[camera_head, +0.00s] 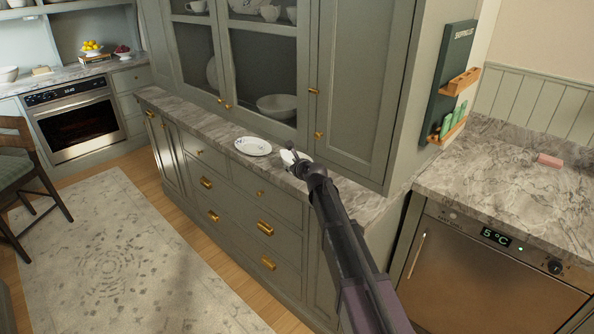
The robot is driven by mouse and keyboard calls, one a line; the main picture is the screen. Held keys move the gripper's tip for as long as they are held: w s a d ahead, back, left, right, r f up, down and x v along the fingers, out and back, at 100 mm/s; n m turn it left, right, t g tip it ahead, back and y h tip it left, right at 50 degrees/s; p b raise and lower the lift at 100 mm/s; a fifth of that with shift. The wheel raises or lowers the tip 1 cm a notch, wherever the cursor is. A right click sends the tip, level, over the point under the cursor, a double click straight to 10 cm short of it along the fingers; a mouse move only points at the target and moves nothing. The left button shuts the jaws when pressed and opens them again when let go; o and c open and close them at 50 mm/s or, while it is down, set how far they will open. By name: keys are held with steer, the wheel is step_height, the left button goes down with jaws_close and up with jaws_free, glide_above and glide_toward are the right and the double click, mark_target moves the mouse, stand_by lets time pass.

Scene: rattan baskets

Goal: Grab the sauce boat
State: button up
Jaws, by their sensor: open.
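A small white piece, which looks like the sauce boat (287,156), shows on the grey marble counter at the end of my arm. My gripper (295,160) is right at it and covers much of it, so its full shape is hidden. My gripper is open; I cannot tell whether its fingers are around the white piece or only beside or above it, or whether they touch it.
A white patterned plate (253,146) lies on the marble counter (205,122) just left of my gripper. Glass-door cabinets (265,68) stand close behind. At right, another counter (500,185) holds a pink block (550,160) and is mostly clear.

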mark_target(287, 162)
stand_by(0.3)
steer(key=shift+d+b+x, duration=0.1)
steer(key=shift+b+x, duration=0.3)
steer(key=shift+x, duration=0.55)
steer(key=shift+d+b+x, duration=0.15)
steer(key=shift+b+x, duration=0.25)
steer(key=shift+x, duration=1.4)
jaws_close()
